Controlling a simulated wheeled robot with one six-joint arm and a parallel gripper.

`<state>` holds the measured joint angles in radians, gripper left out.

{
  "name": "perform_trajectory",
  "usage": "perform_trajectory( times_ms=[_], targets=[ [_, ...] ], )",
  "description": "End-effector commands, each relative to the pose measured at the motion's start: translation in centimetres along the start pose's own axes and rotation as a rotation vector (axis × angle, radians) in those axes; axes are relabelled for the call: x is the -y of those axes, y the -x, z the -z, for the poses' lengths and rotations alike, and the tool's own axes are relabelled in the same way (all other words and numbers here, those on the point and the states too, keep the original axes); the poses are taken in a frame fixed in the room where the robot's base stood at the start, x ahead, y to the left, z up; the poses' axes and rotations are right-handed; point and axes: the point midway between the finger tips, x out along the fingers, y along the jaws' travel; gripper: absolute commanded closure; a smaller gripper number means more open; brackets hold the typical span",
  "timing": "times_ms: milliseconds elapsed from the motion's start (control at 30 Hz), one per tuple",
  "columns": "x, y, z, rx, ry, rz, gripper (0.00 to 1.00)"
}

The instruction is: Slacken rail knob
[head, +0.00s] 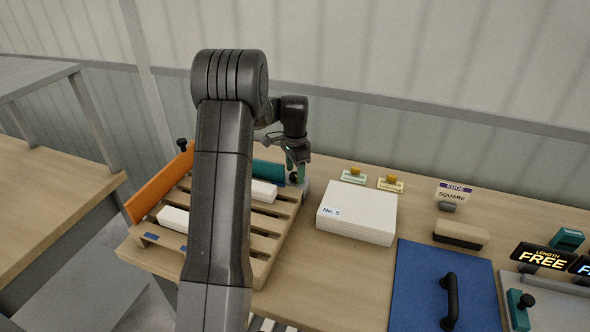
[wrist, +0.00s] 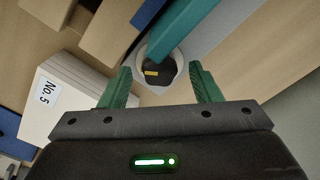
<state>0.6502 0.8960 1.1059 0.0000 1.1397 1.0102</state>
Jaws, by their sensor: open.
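A black knob (wrist: 160,72) with a yellow mark sits on a pale round base (wrist: 178,57) beside the teal rail (wrist: 197,22) in the wrist view. My gripper (wrist: 161,82) is open, with one green finger to each side of the knob in that view. The knob appears just beyond the fingertips, and I see no contact. In the head view my gripper (head: 296,169) is at the right end of the teal rail (head: 268,171), by the pallet's far right corner. My arm hides part of the rail and pallet there.
A wooden pallet (head: 262,231) carries white blocks and an orange rail (head: 158,186) with its own black knob (head: 182,143). A white stack marked No. 5 (head: 358,208) stands close to the right of my gripper. Two small tagged pieces (head: 354,176) lie behind it. A blue board (head: 420,280) is farther right.

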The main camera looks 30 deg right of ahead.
Motion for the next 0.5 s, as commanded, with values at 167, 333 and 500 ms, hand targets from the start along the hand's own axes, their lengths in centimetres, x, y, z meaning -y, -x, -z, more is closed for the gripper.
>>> perform_trajectory(
  times_ms=[167, 333, 500],
  targets=[
    [-0.01, -0.48, -0.01, 0.000, 0.000, 0.000, 0.43],
    [-0.01, -0.47, -0.01, 0.000, 0.000, 0.000, 0.43],
    [-0.01, -0.44, -0.01, 0.000, 0.000, 0.000, 0.76]
  ],
)
